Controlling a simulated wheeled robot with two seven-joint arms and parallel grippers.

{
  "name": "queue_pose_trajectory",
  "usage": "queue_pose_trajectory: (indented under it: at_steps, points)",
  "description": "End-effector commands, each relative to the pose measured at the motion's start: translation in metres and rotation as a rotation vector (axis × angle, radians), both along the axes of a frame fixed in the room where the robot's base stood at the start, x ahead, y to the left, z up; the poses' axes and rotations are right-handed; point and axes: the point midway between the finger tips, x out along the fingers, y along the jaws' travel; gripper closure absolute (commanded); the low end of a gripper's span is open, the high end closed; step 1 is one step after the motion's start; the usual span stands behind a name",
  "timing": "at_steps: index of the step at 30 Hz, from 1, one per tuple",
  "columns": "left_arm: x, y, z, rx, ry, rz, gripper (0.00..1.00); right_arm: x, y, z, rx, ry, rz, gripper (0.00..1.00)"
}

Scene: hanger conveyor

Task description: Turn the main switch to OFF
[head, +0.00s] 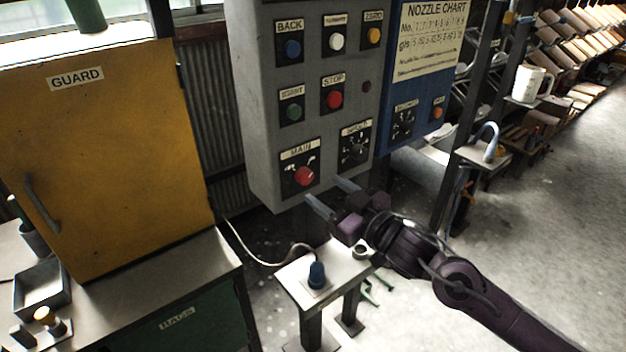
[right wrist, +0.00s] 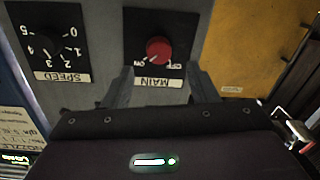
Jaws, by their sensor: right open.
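The main switch is a red rotary knob (head: 304,176) on a black plate labelled MAIN, at the lower left of the grey control panel (head: 262,120). In the right wrist view the knob (right wrist: 158,50) shows upside down, with ON and OFF marks beside it; its pointer seems to be toward ON. My right gripper (head: 332,194) is open and empty, just below and in front of the panel's lower edge. In the right wrist view its two fingers (right wrist: 155,88) stand apart with the knob ahead between them, not touching it. My left gripper is not in view.
A SPEED dial (head: 355,146) sits right of the main switch, with STOP (head: 335,99) and other buttons above. A blue panel (head: 412,100) adjoins on the right. A yellow GUARD cabinet (head: 100,150) stands left.

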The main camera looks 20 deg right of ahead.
Motion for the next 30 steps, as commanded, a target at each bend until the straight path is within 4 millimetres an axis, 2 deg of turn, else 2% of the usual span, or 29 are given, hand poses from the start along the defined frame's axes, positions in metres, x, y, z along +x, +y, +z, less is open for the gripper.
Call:
queue_pose_trajectory:
  at_steps: [3, 9, 21, 23, 30]
  points:
    - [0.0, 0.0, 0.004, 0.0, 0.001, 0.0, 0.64, 0.017, 0.006, 0.003, 0.003, -0.002, -0.003, 0.47]
    - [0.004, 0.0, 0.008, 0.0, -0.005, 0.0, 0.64, 0.036, 0.014, 0.001, 0.001, 0.0, -0.003, 0.47]
    - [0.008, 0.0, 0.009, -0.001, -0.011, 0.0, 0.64, 0.043, 0.018, -0.001, -0.002, 0.001, -0.001, 0.47]
    - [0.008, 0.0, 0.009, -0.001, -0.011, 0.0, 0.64, 0.043, 0.018, -0.001, -0.002, 0.001, -0.001, 0.52]
    - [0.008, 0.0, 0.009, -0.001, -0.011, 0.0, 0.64, 0.043, 0.018, -0.001, -0.001, 0.0, -0.001, 0.84]
